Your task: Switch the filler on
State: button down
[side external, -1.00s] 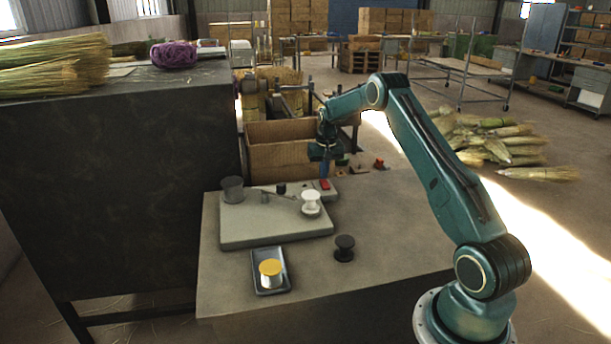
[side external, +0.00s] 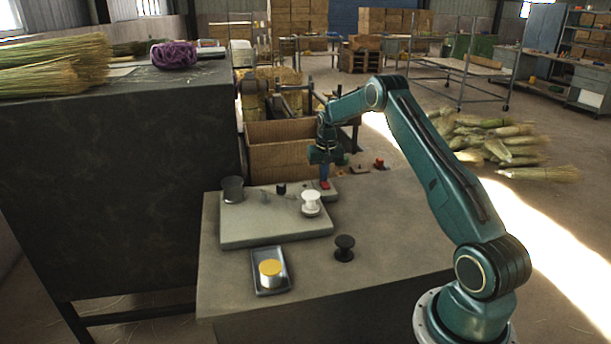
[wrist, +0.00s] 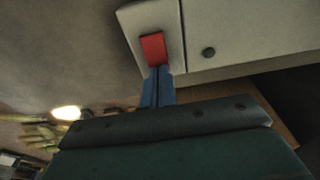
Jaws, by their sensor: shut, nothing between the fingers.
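The red switch (side external: 325,185) sits on a small grey box (side external: 331,194) at the back right of the grey machine base. It also shows in the wrist view (wrist: 153,48) as a red rocker in a dark frame. My gripper (side external: 324,179) points down with its blue fingers shut and empty. The fingertips (wrist: 158,71) are at the near edge of the red switch and look in contact with it. They hide a little of its edge.
The grey machine base (side external: 275,231) carries a white spool (side external: 311,203) and a dark grey cup (side external: 233,189). A black spool (side external: 344,247) stands on the table. A tray (side external: 259,287) holds a yellow-topped spool (side external: 270,272). A cardboard box (side external: 280,150) stands behind.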

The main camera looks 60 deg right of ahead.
dwell(0.3)
jog(key=shift+r, duration=3.4)
jog(key=s+a+r+n+t, duration=0.15)
jog(key=s+a+r, duration=0.25)
jog(key=a+r, duration=0.7)
jog(key=s+a+r+n+t, duration=0.1)
jog(key=s+a+r+n, duration=0.3)
jog(key=a+r, duration=0.7)
jog(key=s+a+f+n+t, duration=0.1)
jog(key=s+a+f, duration=0.1)
jog(key=s+a, duration=0.6)
jog(key=s+a+f+n+t+y, duration=0.1)
jog(key=s+a+n, duration=0.1)
jog(key=s+a, duration=0.7)
jog(key=s, duration=0.7)
jog(key=shift+f, duration=0.35)
